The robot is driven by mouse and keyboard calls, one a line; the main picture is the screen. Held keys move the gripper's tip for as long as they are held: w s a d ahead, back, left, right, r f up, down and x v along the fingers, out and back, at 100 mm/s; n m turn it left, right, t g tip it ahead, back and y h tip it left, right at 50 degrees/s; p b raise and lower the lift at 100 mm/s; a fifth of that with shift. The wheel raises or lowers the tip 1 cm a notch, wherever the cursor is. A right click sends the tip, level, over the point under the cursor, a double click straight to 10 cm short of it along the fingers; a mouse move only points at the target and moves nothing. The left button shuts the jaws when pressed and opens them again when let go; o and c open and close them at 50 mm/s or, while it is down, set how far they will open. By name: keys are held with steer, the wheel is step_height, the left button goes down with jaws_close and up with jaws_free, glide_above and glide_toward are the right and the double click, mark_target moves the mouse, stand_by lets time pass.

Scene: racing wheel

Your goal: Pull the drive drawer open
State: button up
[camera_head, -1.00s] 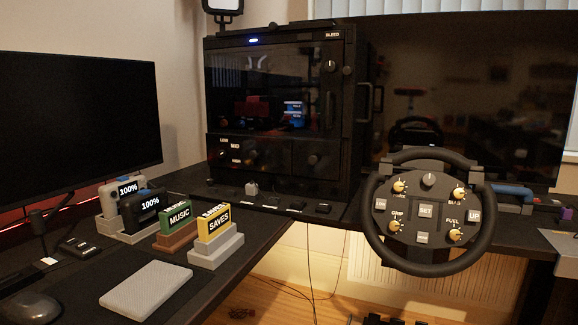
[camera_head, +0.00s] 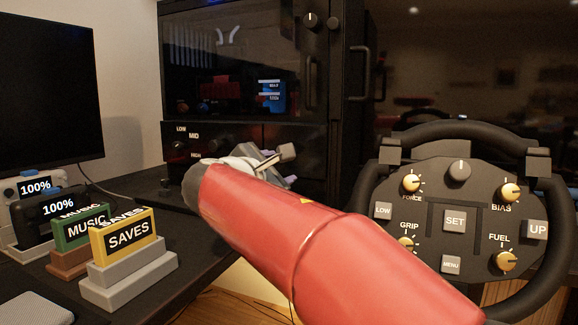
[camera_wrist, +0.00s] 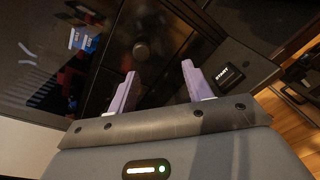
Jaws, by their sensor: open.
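The drive drawer appears to be the plain lower-right front (camera_head: 308,137) of the black cabinet, and it looks shut, flush with the front around it. Its round dark knob (camera_wrist: 141,50) shows in the wrist view; in the head view my gripper hides it. My gripper (camera_head: 286,165) is in front of this panel, partly hidden by my red arm. In the wrist view my gripper (camera_wrist: 159,69) has its two purple fingers apart with nothing between them. The knob lies beyond the fingertips, slightly left of the middle of the gap, apparently untouched.
A START button block (camera_wrist: 222,76) sits close to the right finger in the wrist view. The steering wheel (camera_head: 455,220) stands to the right of my arm. Labelled MUSIC (camera_head: 86,230) and SAVES (camera_head: 124,240) blocks stand on the desk at left. A dial panel (camera_head: 200,145) adjoins the drawer.

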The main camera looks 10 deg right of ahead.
mark_target(309, 145)
steer(key=w+d+r+n+t, duration=0.1)
steer(key=w+d, duration=0.2)
steer(key=w, duration=0.5)
steer(key=shift+w+d+r, duration=0.25)
steer(key=shift+w+d, duration=0.05)
steer(key=shift+d, duration=0.1)
jaws_close()
